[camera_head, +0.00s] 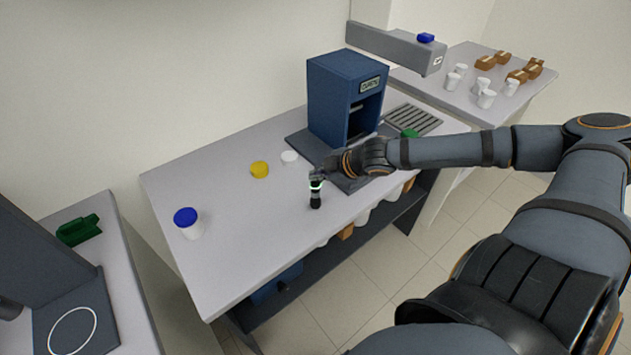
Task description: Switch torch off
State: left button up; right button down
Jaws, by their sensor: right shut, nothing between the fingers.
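A small black torch (315,200) stands near the front edge of the grey table, with a pale green glowing ring near its top. My right arm comes in from the right. My right gripper (318,176) is shut and empty at the torch's upper end. The fingertips overlap the top of the torch in this view, so I cannot tell whether they touch it. My left gripper is out of view.
A blue machine with a display (345,90) stands behind my right gripper. A yellow lid (259,170), a white lid (290,157) and a blue-lidded white jar (188,224) are on the table left of the torch. The tabletop between them is clear.

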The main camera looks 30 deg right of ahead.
aim_at(318, 184)
jog(key=shift+f+b, duration=0.35)
jog(key=shift+f, duration=0.05)
jog(key=shift+r, duration=0.15)
jog(key=shift+r+p, duration=0.75)
jog(key=shift+p, duration=0.1)
notch_tip(318, 184, up, 6)
jog(key=p, duration=0.6)
